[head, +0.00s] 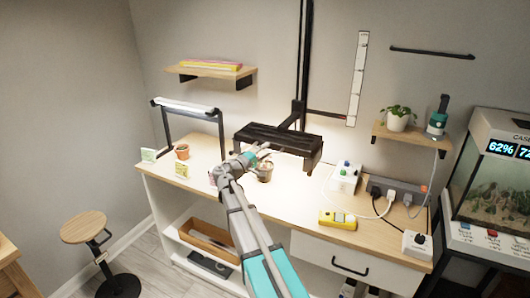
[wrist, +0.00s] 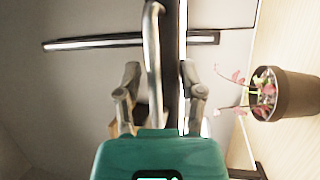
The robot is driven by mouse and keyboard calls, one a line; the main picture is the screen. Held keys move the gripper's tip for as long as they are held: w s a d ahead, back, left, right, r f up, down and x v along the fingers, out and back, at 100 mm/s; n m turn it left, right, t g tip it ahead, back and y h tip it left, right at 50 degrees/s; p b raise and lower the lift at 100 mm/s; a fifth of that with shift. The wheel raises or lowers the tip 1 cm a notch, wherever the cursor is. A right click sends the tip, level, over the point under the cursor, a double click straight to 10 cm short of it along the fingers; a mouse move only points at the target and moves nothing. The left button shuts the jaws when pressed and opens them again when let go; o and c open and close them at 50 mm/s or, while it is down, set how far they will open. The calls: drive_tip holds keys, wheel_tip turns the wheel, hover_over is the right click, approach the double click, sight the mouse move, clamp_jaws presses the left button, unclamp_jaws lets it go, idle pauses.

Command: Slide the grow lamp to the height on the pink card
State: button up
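The grow lamp (head: 278,138) is a wide black fixture on a tall black wall rail (head: 305,50), low over the bench, with light beneath it. A thin arm reaches from it towards a white marked scale strip (head: 357,80). My gripper (head: 260,150) is at the lamp's front edge. In the wrist view my gripper (wrist: 160,85) has its fingers apart, with a pale curved handle (wrist: 153,50) and the lamp's dark edge (wrist: 174,50) between or just beyond them; contact is unclear. The pink card (head: 212,178) is mostly hidden by my arm; its marking is unreadable.
A potted plant (head: 264,171) stands under the lamp; it also shows in the wrist view (wrist: 290,95). Green (head: 148,155) and yellow (head: 182,171) cards, another pot (head: 182,152), a yellow meter (head: 337,220) and a power strip (head: 398,187) are on the bench. A stool (head: 84,228) stands left.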

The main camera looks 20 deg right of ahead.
drive_tip(key=shift+r, duration=0.15)
idle(0.3)
wheel_tip(320, 180, up, 11)
drive_tip(key=p, duration=1.1)
drive_tip(key=shift+f, duration=0.2)
drive_tip(key=b+v, duration=0.3)
drive_tip(key=v, duration=1.1)
drive_tip(key=s+d+f+m+g+y+b, duration=0.1)
drive_tip(key=s+f+g+y+b, duration=0.2)
drive_tip(key=f, duration=0.4)
drive_tip(key=s+d+f+y+b, duration=0.1)
drive_tip(key=s+f+y, duration=0.2)
drive_tip(key=s+f, duration=0.35)
drive_tip(key=s+a+f+y+b, duration=0.2)
drive_tip(key=s+f+y, duration=0.1)
drive_tip(key=f, duration=0.4)
drive_tip(key=s+a+f+m+g+y+b, duration=0.1)
drive_tip(key=s+a+f+y+b, duration=0.1)
drive_tip(key=f, duration=0.5)
drive_tip(key=shift+s+a+f+g+y, duration=0.3)
drive_tip(key=shift+s+a+f+y, duration=0.15)
drive_tip(key=shift+s+y, duration=0.95)
drive_tip(key=shift+w+r, duration=0.1)
drive_tip(key=shift+w, duration=0.1)
